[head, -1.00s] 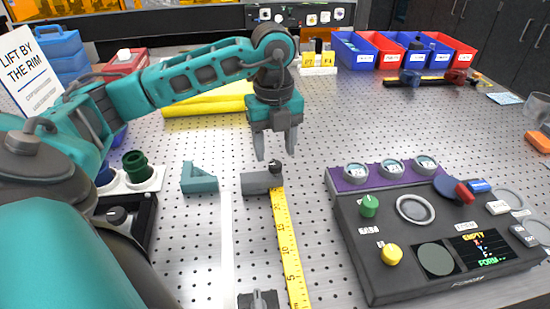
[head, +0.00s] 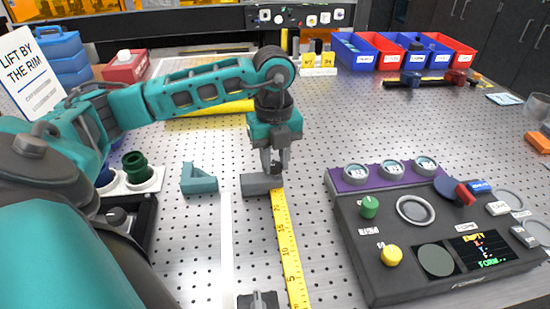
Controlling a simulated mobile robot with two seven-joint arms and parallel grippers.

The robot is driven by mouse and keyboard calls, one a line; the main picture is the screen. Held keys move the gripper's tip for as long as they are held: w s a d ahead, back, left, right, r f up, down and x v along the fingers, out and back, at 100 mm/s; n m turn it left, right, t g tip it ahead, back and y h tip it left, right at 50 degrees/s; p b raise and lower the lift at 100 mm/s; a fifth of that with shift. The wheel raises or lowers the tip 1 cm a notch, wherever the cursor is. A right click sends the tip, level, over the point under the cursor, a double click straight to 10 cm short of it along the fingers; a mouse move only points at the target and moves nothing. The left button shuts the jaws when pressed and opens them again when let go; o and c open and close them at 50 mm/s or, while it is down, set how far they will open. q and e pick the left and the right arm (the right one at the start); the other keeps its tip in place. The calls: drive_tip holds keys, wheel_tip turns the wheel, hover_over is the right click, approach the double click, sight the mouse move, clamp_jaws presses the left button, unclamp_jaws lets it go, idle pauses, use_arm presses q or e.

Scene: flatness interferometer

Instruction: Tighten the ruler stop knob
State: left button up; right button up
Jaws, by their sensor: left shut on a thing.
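The yellow ruler (head: 286,241) lies on the perforated table, running from the grey ruler stop block (head: 257,186) toward the front. My left gripper (head: 274,168) points straight down at the right part of this block. Its fingers are closed together on the small dark stop knob, which they mostly hide. A second dark clamp with a knob (head: 259,300) sits at the ruler's near end, cut by the frame edge. My right gripper is not in view.
A teal angle block (head: 198,179) stands left of the stop. A dark control console (head: 440,235) with knobs and a screen fills the right. A white tray (head: 140,181) with a green cylinder is at left. Coloured bins (head: 400,52) stand at the back. Table between is clear.

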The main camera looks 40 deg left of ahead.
use_arm(q)
clamp_jaws()
drive_tip(key=m+b, duration=0.1)
drive_tip(key=m, duration=0.2)
drive_tip(key=shift+m, duration=0.4)
drive_tip(key=m+b, duration=0.1)
drive_tip(key=m, duration=0.3)
drive_tip(key=shift+m, duration=0.3)
drive_tip(key=m+b, duration=0.1)
drive_tip(key=m, duration=0.3)
drive_tip(key=shift+m, duration=0.3)
drive_tip(key=shift+m+b, duration=0.55)
drive_tip(key=shift+m, duration=1.55)
drive_tip(key=shift+r, duration=0.1)
